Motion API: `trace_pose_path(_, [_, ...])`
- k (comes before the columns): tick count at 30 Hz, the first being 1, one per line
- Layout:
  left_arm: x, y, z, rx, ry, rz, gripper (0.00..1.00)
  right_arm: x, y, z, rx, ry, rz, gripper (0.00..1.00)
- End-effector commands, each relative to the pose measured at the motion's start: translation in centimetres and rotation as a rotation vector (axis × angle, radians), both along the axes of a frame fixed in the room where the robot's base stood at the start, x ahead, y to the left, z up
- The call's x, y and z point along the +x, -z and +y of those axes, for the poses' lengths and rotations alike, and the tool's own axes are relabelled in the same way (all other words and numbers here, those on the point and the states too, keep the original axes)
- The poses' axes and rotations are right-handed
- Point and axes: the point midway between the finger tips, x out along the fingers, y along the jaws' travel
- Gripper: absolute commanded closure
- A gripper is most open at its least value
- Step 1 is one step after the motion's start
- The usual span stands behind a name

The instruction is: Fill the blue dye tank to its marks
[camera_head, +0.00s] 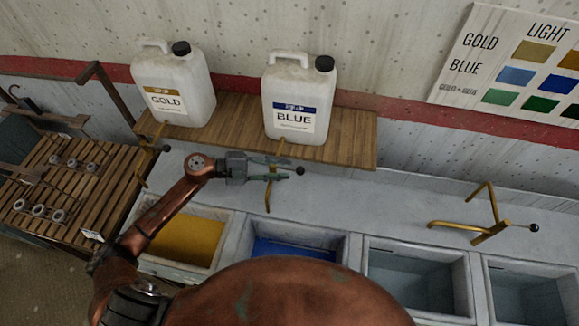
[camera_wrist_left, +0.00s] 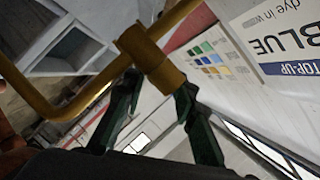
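The blue dye tank (camera_head: 300,248) is set in the grey counter and holds dark blue liquid; its marks cannot be made out. A white jug labelled BLUE (camera_head: 298,100) stands on the wooden shelf above it. A brass tap (camera_head: 268,195) hangs below the jug, with a black knob (camera_head: 300,171) on its lever. My left gripper (camera_head: 289,168) is at this tap, its fingers apart and pointing right. In the left wrist view the brass joint of the tap (camera_wrist_left: 150,58) lies just beyond the fingertips; contact cannot be told. My right gripper is not in view.
A GOLD jug (camera_head: 172,90) stands left on the wooden shelf (camera_head: 350,140), above a gold tank (camera_head: 190,240). Two grey tanks (camera_head: 420,280) lie right. Another brass tap (camera_head: 480,228) stands over them. A colour chart (camera_head: 515,65) hangs on the wall. A slatted rack (camera_head: 75,180) is far left.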

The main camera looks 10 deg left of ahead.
Motion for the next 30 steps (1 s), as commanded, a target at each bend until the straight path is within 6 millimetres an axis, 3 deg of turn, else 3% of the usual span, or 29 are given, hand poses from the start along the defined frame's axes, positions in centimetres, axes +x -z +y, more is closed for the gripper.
trace_pose_path(6, [0.8,0.4,-2.2,-0.001,0.002,-0.001,0.74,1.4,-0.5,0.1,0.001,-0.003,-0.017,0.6])
trace_pose_path(16, [0.9,0.6,-2.6,0.001,0.003,0.0,0.74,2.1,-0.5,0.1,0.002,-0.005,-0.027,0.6])
trace_pose_path(27, [0.9,0.6,-2.5,0.001,0.003,0.0,1.0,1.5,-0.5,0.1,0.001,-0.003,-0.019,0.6])
trace_pose_path(30, [0.9,0.6,-2.5,0.001,0.003,0.0,1.0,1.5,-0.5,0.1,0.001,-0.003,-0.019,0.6])
